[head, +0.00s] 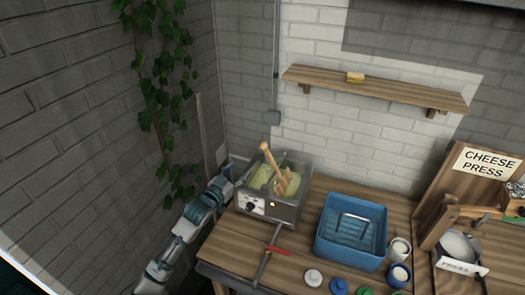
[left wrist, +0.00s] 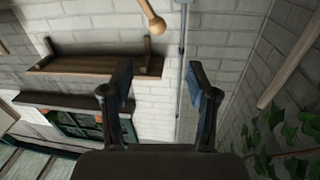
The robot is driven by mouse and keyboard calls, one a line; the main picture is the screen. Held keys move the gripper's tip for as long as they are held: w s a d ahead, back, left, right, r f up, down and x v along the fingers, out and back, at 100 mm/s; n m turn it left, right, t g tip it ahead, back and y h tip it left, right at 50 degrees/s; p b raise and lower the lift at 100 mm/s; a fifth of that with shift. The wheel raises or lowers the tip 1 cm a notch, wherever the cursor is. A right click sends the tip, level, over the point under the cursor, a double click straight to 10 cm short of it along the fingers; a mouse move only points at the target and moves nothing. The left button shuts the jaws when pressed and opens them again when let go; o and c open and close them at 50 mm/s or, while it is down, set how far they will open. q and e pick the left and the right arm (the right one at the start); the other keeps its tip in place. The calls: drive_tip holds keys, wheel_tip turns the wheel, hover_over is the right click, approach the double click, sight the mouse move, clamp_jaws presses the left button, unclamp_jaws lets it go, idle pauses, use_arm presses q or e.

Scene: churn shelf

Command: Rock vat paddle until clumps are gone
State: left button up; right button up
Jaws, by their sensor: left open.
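The vat (head: 285,212) is a grey box with a dial on its front, at the left end of the wooden worktable. Yellowish contents (head: 260,178) show inside it; whether they hold clumps is too small to tell. The wooden paddle (head: 271,160) stands tilted in the vat, its rounded knob up and to the left. The knob also shows at the top of the left wrist view (left wrist: 153,22). My left gripper (head: 229,168) is beside the vat's left side, apart from the paddle. Its fingers are open and empty in the left wrist view (left wrist: 160,76). My right gripper is not seen.
A blue tray (head: 325,240), a red-handled tool (head: 278,250), small jars (head: 400,248) and a cheese press (head: 440,215) occupy the table to the right. A wall shelf (head: 400,93) hangs above. Brick wall and ivy (head: 160,100) are close on the left.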

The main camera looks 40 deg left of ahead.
use_arm(q)
approach(261, 147)
drive_tip(key=w, duration=0.7)
drive_tip(key=w+a+p, duration=0.1)
drive_tip(key=w, duration=0.2)
drive_tip(key=shift+w+a, duration=0.1)
drive_tip(key=shift+w, duration=0.65)
drive_tip(key=shift+w+d+r, duration=0.1)
drive_tip(key=shift+d, duration=0.2)
drive_tip(key=shift+a, duration=0.2)
clamp_jaws()
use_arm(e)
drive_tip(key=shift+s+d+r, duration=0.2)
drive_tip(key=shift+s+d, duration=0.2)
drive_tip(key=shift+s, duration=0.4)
